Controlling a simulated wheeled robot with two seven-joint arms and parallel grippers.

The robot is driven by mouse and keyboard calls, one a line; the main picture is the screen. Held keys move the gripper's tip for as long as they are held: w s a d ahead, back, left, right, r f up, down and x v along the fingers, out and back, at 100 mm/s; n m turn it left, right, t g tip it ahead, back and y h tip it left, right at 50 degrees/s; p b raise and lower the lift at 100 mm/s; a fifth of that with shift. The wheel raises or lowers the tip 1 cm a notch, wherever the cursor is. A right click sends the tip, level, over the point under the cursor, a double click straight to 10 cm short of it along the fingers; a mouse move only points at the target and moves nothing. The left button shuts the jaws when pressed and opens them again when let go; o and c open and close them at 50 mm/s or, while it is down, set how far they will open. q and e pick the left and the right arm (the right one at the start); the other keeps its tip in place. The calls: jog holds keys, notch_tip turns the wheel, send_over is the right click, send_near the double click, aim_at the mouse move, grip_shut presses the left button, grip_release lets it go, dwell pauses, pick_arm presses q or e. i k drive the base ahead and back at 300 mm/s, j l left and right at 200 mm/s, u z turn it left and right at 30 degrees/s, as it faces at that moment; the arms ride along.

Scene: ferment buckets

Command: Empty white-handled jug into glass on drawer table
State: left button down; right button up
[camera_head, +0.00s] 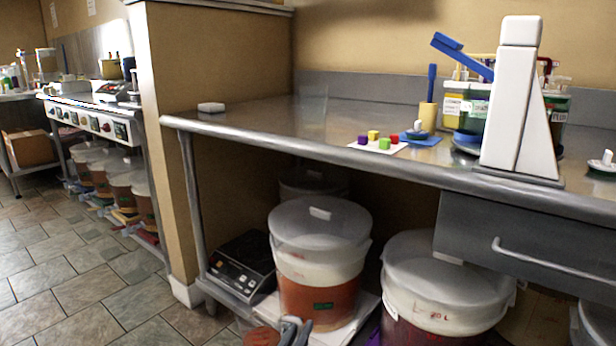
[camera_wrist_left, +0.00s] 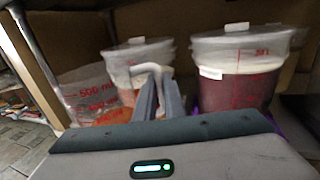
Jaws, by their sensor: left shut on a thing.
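My left gripper (camera_head: 293,330) is low at the bottom edge of the head view, in front of the shelf under the table. In the left wrist view its fingers (camera_wrist_left: 160,98) are shut on the white handle (camera_wrist_left: 150,70) of a clear jug (camera_wrist_left: 88,88). The jug has red marks, one reading 500 ml, and orange liquid shows low in it. In the head view the jug (camera_head: 262,337) is cut off by the bottom edge. On the drawer table (camera_head: 250,122) a faint clear shape (camera_head: 313,98) stands near the back, perhaps the glass. My right gripper is out of view.
Lidded buckets (camera_head: 320,262) and a black scale (camera_head: 242,265) stand under the table. On top are small coloured cubes (camera_head: 374,135), a tall white stand (camera_head: 520,95) and a drawer (camera_head: 530,245) below it. The table's left half is mostly clear.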

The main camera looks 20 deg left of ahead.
aim_at(313, 98)
jog(key=j+z, duration=0.25)
jog(key=j, duration=0.8)
jog(key=k+j+z, duration=0.1)
jog(key=j+z, duration=0.15)
jog(key=j, duration=0.8)
